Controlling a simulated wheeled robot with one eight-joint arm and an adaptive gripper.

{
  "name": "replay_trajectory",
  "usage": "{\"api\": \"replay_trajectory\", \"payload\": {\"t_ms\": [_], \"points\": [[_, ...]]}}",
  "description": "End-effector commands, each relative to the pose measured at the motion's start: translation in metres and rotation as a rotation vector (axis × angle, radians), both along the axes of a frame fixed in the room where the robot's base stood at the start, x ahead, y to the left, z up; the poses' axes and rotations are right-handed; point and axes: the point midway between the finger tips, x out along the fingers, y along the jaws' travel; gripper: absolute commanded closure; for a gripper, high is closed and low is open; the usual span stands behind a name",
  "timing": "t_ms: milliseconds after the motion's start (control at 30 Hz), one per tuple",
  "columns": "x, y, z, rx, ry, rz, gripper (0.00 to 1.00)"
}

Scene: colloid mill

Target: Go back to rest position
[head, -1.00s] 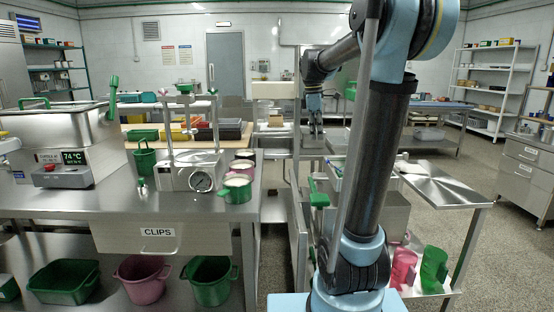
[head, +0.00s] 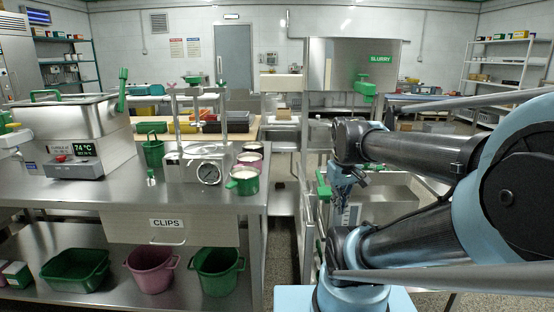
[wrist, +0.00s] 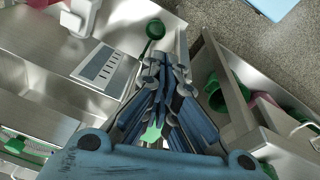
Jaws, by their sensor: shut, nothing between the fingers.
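My gripper (head: 342,192) hangs at the end of my folded arm, right of the centre in the head view, over the steel equipment beside the bench. In the wrist view my gripper (wrist: 167,75) points down with its blue fingers drawn together and nothing held. A green ladle-shaped object (wrist: 154,30) lies just beyond the fingertips, on or above the steel surface. A bit of green shows behind the fingers, mostly hidden.
The steel bench (head: 90,200) at left carries a heated tank (head: 75,130), a press with a gauge (head: 205,165) and a green mug (head: 243,181). A steel hopper labelled SLURRY (head: 345,70) stands behind my gripper. A narrow aisle (head: 283,240) lies between bench and steel equipment.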

Motion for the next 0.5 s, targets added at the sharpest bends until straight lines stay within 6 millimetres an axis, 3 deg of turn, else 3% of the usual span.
{"api": "replay_trajectory", "payload": {"t_ms": [33,200,500], "points": [[-0.011,0.0,-0.014,0.012,-0.007,-0.045,1.0],[-0.033,0.001,-0.045,0.045,-0.026,-0.174,1.0],[-0.043,0.002,-0.06,0.061,-0.034,-0.236,1.0]]}}
